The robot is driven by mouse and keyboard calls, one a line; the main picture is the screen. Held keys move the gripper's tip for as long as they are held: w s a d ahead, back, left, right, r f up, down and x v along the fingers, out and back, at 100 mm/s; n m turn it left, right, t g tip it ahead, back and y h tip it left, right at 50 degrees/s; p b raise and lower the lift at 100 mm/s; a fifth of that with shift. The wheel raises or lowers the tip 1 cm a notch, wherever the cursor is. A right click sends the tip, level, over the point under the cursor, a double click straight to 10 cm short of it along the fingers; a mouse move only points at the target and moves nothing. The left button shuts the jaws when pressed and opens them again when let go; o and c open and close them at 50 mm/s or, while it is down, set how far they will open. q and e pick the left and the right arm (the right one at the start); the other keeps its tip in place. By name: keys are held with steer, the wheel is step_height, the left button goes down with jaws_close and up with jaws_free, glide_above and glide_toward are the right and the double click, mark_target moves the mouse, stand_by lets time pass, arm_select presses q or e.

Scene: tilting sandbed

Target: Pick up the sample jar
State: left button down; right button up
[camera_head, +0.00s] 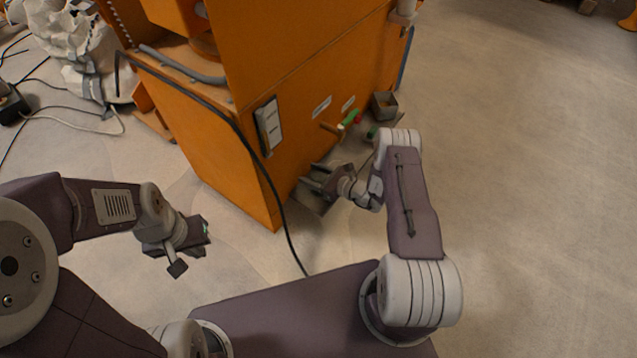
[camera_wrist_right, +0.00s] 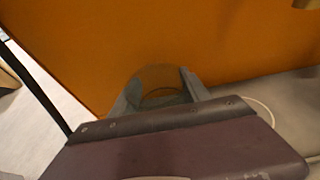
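A clear, round-rimmed sample jar (camera_wrist_right: 160,88) shows in the right wrist view, in front of the orange cabinet wall. My right gripper (camera_wrist_right: 158,98) has one finger on each side of it; whether they press on the jar cannot be told. In the head view my right gripper (camera_head: 308,181) is low beside the orange cabinet, above a grey shelf, and the jar cannot be made out there. My left gripper (camera_head: 190,250) is open and empty in front of the cabinet's left side.
The orange cabinet (camera_head: 300,110) stands close to my right gripper. The floor (camera_head: 530,180) at right is clear.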

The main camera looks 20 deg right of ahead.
steer(key=c, duration=0.3)
steer(key=shift+d+r+p, duration=0.1)
steer(key=shift+r+p, duration=0.25)
steer(key=shift+p, duration=0.15)
step_height(320, 180, up, 7)
steer(key=p, duration=0.6)
steer(key=shift+s, duration=0.15)
steer(key=shift+s+d+f+p, duration=0.1)
steer(key=shift+s+d+p, duration=0.85)
steer(key=shift+s+d, duration=1.35)
steer(key=shift+s+d+f+p, duration=0.15)
steer(key=shift+s+d+p, duration=0.8)
steer(key=shift+s+d, duration=1.4)
steer(key=shift+s+d+f+p, duration=0.1)
steer(key=shift+s+d+p, duration=1.1)
steer(key=shift+s, duration=1.95)
